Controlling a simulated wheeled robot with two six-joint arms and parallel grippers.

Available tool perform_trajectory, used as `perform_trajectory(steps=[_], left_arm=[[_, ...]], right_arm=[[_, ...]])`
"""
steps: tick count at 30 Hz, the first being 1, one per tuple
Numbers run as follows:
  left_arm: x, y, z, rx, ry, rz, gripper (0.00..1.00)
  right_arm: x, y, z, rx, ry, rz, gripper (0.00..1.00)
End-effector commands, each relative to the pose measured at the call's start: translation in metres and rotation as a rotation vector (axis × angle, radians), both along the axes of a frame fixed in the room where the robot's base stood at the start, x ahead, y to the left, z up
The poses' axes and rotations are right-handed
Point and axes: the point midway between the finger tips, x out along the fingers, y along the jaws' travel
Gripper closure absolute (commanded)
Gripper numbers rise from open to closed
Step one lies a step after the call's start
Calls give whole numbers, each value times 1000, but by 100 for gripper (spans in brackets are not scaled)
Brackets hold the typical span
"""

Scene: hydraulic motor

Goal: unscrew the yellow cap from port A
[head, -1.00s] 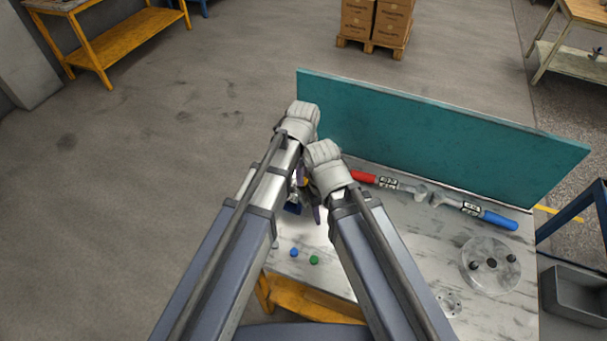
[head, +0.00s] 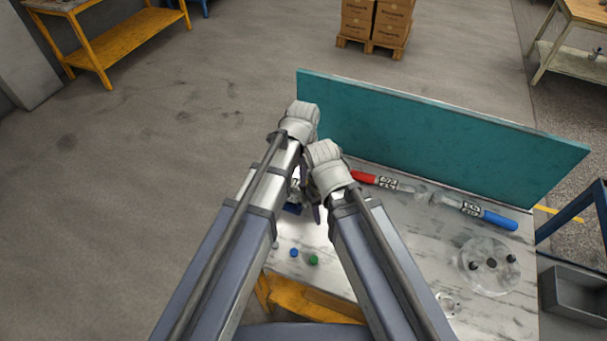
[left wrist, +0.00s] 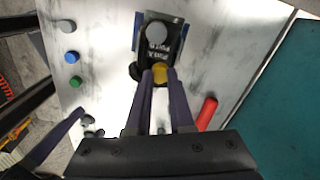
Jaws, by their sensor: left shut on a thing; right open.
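The yellow cap (left wrist: 160,73) is at the lower end of the dark motor block in the left wrist view. My left gripper (left wrist: 160,78) is shut on it, one purple finger on each side. The motor (left wrist: 146,52) carries white port lettering and a grey cap (left wrist: 156,33). In the head view only a dark blue part of the motor (head: 292,208) shows between my arms. My left gripper's fingers are hidden there. My right gripper (head: 316,213) is open, close beside the motor, its fingers partly hidden. I cannot tell whether the cap's thread is still engaged.
A blue cap (head: 294,253) and a green cap (head: 314,260) lie on the table near its front left. A red-handled tool (head: 375,180) and a blue-handled tool (head: 490,214) lie before the teal panel (head: 430,130). A clear disc (head: 490,266) lies at the right.

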Motion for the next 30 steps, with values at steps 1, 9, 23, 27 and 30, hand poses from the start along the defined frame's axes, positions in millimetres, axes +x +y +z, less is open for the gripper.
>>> perform_trajectory(steps=[1, 9, 23, 27, 30], left_arm=[[0, 0, 0, 0, 0, 22, 100], [0, 0, 0, 0, 0, 39, 100], [0, 0, 1, 0, 0, 419, 100], [0, 0, 1, 0, 0, 442, 100], [0, 0, 1, 0, 1, 440, 100]], right_arm=[[0, 0, 0, 0, 0, 0, 50], [0, 0, 0, 0, 0, 0, 50], [0, 0, 1, 0, 0, 0, 50], [0, 0, 1, 0, 0, 0, 50], [0, 0, 1, 0, 0, 0, 50]])
